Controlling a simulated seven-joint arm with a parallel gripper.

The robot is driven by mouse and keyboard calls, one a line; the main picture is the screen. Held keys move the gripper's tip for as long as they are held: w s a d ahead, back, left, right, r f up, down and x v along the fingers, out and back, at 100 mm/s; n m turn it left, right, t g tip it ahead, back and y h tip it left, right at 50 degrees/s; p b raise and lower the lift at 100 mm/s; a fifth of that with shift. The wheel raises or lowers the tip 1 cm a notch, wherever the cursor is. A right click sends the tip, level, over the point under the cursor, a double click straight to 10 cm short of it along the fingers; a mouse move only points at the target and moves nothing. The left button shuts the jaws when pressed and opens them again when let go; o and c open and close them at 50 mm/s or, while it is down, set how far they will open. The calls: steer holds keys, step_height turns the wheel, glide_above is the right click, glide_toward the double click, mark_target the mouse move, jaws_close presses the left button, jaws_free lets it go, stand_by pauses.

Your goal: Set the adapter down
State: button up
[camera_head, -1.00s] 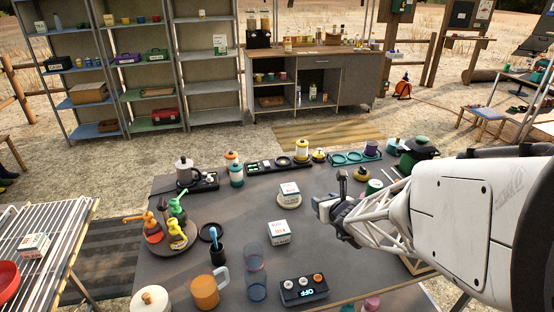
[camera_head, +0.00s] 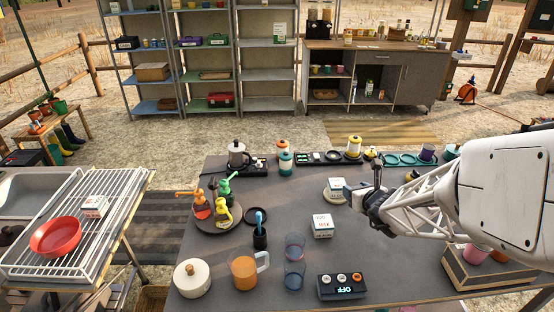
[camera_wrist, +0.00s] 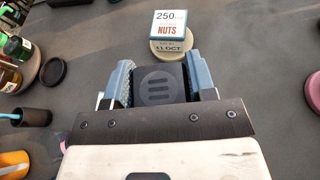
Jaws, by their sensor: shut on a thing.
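My gripper (camera_head: 374,192) is above the dark table (camera_head: 275,215), right of a white box on a round pale base. In the wrist view my gripper (camera_wrist: 158,78) has its two blue-grey fingers closed on a flat black block, which I take for the adapter (camera_wrist: 158,92). The adapter has a round striped mark on its top. In the head view a dark upright piece (camera_head: 377,172) shows at the gripper; I cannot tell whether it is a finger or the adapter. The adapter's underside is hidden.
The nuts box (camera_wrist: 170,22) on its round base (camera_wrist: 186,50) stands just ahead of the fingers. A second white box (camera_head: 322,226), a control box (camera_head: 341,287), clear cups and an orange mug (camera_head: 243,270) stand nearer. Bare tabletop lies right of the second box.

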steer(key=w+a+n+g+y, duration=0.1)
steer(key=w+a+n+y, duration=0.2)
steer(key=w+a, duration=0.3)
steer(key=w+a+n+g+y, duration=0.2)
steer(key=w+a, duration=0.5)
steer(key=a, duration=0.9)
steer(key=shift+w+a+f+n+g+y, duration=0.25)
steer(key=shift+w+n+g+y, duration=0.05)
steer(key=shift+n+y, duration=0.45)
glide_above(279, 197)
steer(key=shift+w+f, duration=0.1)
steer(key=shift+f, duration=3.05)
steer(key=shift+f, duration=0.1)
steer(key=shift+f, duration=1.75)
steer(key=shift+f, duration=0.15)
